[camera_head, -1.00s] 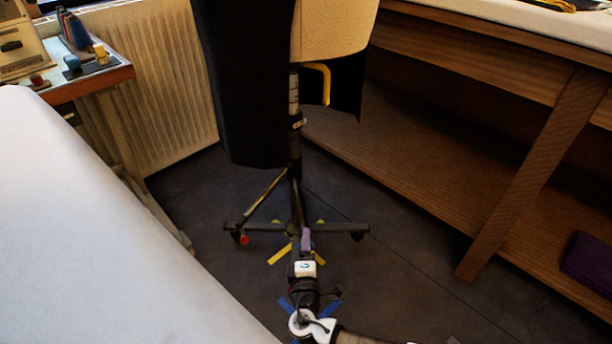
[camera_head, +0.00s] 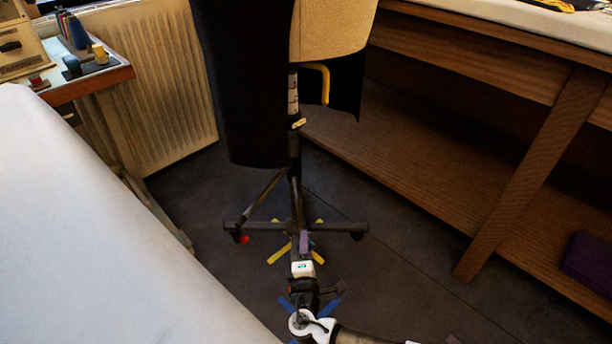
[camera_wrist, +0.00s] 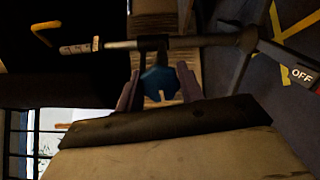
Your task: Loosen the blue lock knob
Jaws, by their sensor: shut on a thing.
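The blue lock knob (camera_wrist: 160,85) shows in the wrist view, beside the dark collar on the stand's pole (camera_wrist: 205,41). My gripper's two purple fingers (camera_wrist: 158,80) lie on either side of the knob and are shut on it. In the head view my gripper (camera_head: 304,241) reaches toward the lower part of the stand (camera_head: 294,90), and the knob cannot be made out there. The stand carries a black and beige form (camera_head: 242,80) and has dark legs on the floor.
A yellow hooked handle (camera_head: 325,82) sticks out below the form. A white-topped surface (camera_head: 90,220) is close on the left. A wooden bench with a low shelf (camera_head: 420,165) stands on the right. Yellow and blue tape marks the dark floor around the stand.

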